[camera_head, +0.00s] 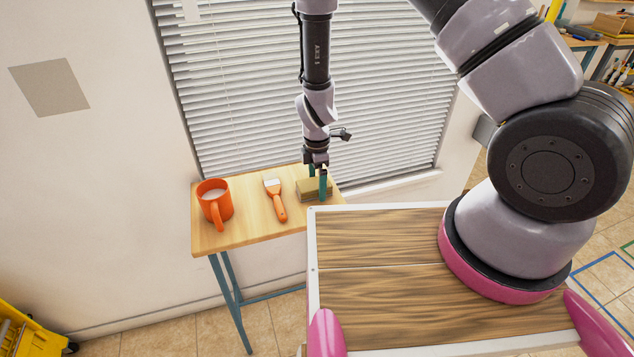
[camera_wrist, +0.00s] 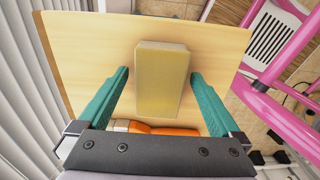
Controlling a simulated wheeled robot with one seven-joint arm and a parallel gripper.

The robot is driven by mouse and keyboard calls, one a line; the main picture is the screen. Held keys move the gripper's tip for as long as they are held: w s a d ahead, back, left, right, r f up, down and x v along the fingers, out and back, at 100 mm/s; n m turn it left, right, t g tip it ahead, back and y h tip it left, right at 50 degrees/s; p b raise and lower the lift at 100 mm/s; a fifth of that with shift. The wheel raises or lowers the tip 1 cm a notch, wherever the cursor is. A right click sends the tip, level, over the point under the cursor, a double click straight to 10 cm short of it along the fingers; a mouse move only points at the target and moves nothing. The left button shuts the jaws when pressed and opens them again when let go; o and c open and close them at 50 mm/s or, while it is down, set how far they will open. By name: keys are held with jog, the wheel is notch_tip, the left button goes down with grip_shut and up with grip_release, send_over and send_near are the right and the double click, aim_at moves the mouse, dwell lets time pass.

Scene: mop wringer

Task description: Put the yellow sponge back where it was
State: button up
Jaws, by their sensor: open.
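The yellow sponge (camera_head: 309,189) lies on the right part of a small wooden table (camera_head: 237,237) below the window. It also shows in the wrist view (camera_wrist: 162,77) as a block on the tabletop. My gripper (camera_head: 318,184) is directly over the sponge and points down. In the wrist view its two teal fingers (camera_wrist: 160,78) are open, one on each side of the sponge, with a visible gap on both sides. Whether the fingertips reach the tabletop cannot be told.
An orange mug (camera_head: 213,203) stands at the table's left, and a brush with an orange handle (camera_head: 276,199) lies between mug and sponge. Window blinds (camera_head: 230,95) rise behind the table. A yellow bucket (camera_head: 22,335) stands on the floor at lower left.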

notch_tip(320, 180, up, 11)
notch_tip(320, 180, up, 15)
jog(key=m+t+y, duration=0.1)
jog(key=m+y, duration=0.1)
jog(key=m, duration=0.5)
send_over(317, 182)
jog(key=w+d, duration=0.2)
jog(key=d, duration=0.3)
jog(key=s+d+r+m+t+y, duration=0.15)
jog(key=d+r+m, duration=0.45)
jog(key=r, duration=0.6)
jog(key=s+d+r+m+t+h, duration=0.1)
jog(key=s+d+r+m+t, duration=0.3)
jog(key=s+d+r+m, duration=0.7)
jog(key=shift+s+r+m+t, duration=0.35)
jog(key=shift+s+r+m, duration=0.35)
jog(key=shift+s+r, duration=0.3)
